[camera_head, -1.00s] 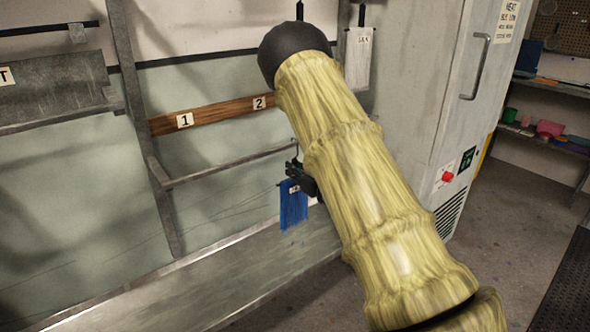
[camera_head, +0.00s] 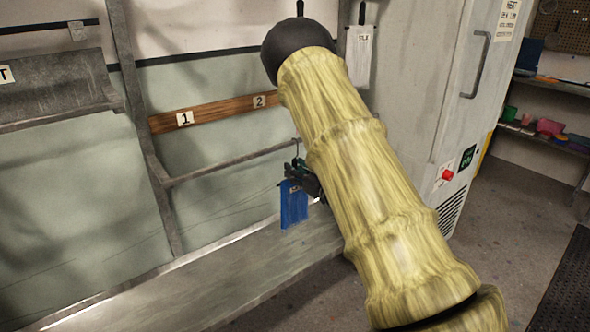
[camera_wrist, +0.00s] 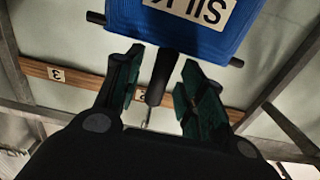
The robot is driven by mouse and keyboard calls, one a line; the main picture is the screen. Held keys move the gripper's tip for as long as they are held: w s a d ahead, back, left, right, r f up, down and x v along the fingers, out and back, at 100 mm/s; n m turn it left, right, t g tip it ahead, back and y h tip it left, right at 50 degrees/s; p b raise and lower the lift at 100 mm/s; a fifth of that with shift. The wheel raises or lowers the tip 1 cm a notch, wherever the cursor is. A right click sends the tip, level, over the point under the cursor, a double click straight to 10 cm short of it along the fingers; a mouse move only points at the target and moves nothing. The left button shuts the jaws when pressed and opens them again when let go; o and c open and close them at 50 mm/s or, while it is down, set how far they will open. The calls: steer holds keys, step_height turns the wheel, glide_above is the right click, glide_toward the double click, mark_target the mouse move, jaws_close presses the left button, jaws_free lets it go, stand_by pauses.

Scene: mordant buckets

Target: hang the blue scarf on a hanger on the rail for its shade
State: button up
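The blue scarf (camera_head: 293,204) hangs from a dark hanger (camera_head: 297,150), whose hook shows at the metal rail (camera_head: 225,167). In the wrist view the scarf (camera_wrist: 180,22) bears a white tag ending in "SILK", upside down, and hangs over the hanger's black bar. The hanger's stem (camera_wrist: 156,86) lies between the two fingers of my gripper (camera_wrist: 160,75). The fingers stand apart with a gap on both sides of the stem. My arm hides part of the gripper in the head view.
A wooden strip (camera_head: 215,112) above the rail carries labels 1 and 2; a 3 also shows in the wrist view. A white tagged piece (camera_head: 359,57) hangs at upper right. A grey cabinet (camera_head: 425,100) stands right of my arm. A metal ledge (camera_head: 200,285) runs below.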

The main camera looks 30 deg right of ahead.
steer(key=s, duration=1)
steer(key=shift+s+d, duration=0.35)
steer(key=shift+d, duration=0.1)
steer(key=shift+f, duration=0.1)
steer(key=s+a+f+m+g+h, duration=0.1)
steer(key=s+a+f+g, duration=0.3)
steer(key=f, duration=0.6)
steer(key=s+a+f+g+h, duration=0.1)
steer(key=s+a+f+g, duration=0.1)
steer(key=s+a+f, duration=0.6)
steer(key=s+a+f+m+g, duration=0.1)
steer(key=s+a+f+g, duration=0.25)
steer(key=f, duration=0.75)
steer(key=s+a+f+g, duration=0.3)
steer(key=s+a, duration=0.2)
steer(key=s, duration=0.4)
steer(key=s+a+f+g, duration=0.3)
steer(key=s+a, duration=0.1)
steer(key=s, duration=0.4)
steer(key=s+a+f+g, duration=0.3)
steer(key=s+a, duration=0.2)
steer(key=s, duration=0.4)
step_height(320, 180, up, 12)
steer(key=p, duration=1.3)
steer(key=shift+w+r+n, duration=0.15)
steer(key=shift+w+n, duration=0.1)
steer(key=shift+n, duration=0.05)
steer(key=shift+t, duration=0.25)
